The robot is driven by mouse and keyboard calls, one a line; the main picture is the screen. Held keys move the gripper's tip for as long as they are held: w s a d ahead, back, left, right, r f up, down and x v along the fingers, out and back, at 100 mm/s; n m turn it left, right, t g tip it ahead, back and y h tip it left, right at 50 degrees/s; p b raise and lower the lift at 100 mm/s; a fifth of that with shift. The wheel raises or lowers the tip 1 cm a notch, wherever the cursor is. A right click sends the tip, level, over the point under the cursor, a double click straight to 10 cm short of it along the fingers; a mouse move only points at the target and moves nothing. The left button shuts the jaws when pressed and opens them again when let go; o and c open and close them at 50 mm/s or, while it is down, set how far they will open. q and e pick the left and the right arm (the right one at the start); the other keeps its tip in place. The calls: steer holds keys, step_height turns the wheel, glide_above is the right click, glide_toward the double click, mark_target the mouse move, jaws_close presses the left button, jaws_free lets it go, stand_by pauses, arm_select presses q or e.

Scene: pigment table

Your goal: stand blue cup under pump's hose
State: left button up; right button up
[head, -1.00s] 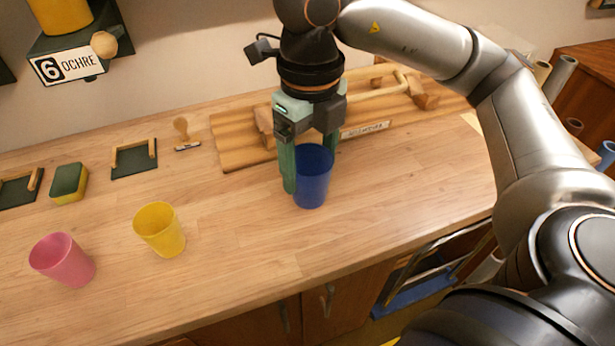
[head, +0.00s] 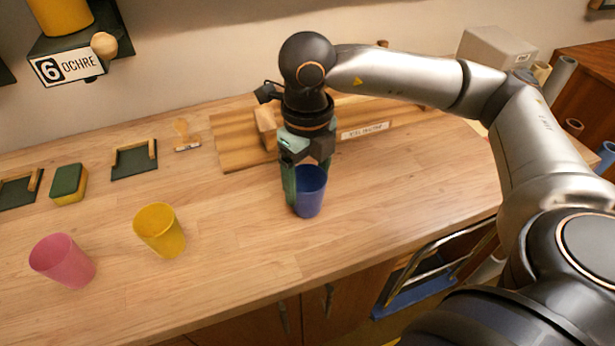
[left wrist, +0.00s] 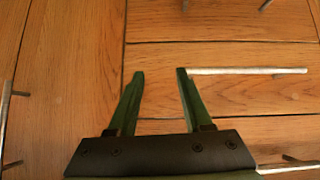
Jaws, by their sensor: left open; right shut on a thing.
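The blue cup (head: 310,192) is upright at the middle of the wooden table (head: 235,240) in the head view. My right gripper (head: 308,178) points down from above and is shut on the cup, with a green finger at its left side. I cannot tell whether the cup's base touches the table. My left gripper (left wrist: 160,74) shows only in the left wrist view, open and empty in front of wooden panels with metal handles. I cannot make out a pump's hose in either view.
A yellow cup (head: 160,231) and a pink cup (head: 62,260) stand to the left. A sponge (head: 68,183) and a stamp (head: 186,136) lie farther back. A wooden board (head: 232,140) lies behind the blue cup. The table right of the blue cup is clear.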

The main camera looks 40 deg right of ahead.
steer(key=shift+f, duration=0.3)
steer(key=o, duration=1.2)
steer(key=shift+r, duration=0.15)
